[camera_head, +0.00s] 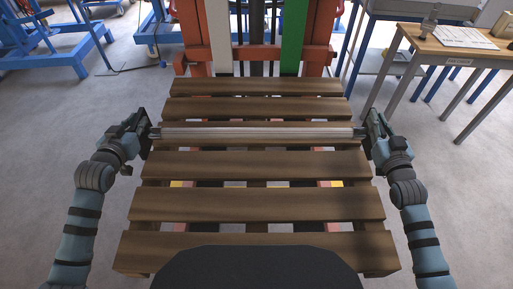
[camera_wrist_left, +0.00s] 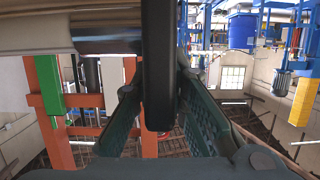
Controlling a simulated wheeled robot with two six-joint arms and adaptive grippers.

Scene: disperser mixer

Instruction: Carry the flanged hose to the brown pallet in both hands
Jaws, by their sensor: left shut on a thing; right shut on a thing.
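The flanged hose (camera_head: 258,133) is a long, pale, straight tube lying level from left to right across the far half of the brown pallet (camera_head: 255,205). My left gripper (camera_head: 150,132) is shut on its left end, and my right gripper (camera_head: 363,131) on its right end. In the left wrist view, the dark flange (camera_wrist_left: 158,65) stands edge-on between the fingers of my left gripper (camera_wrist_left: 165,115), with the hose's metal end behind it. Both grippers are near the pallet's side edges. The gap between hose and slats cannot be told.
An orange lift frame (camera_head: 318,62) with a green post (camera_head: 293,40) stands right behind the pallet. A wooden-topped table (camera_head: 450,50) is at the far right, blue frames (camera_head: 55,45) at the far left. Grey floor is free on both sides. The slats look bare.

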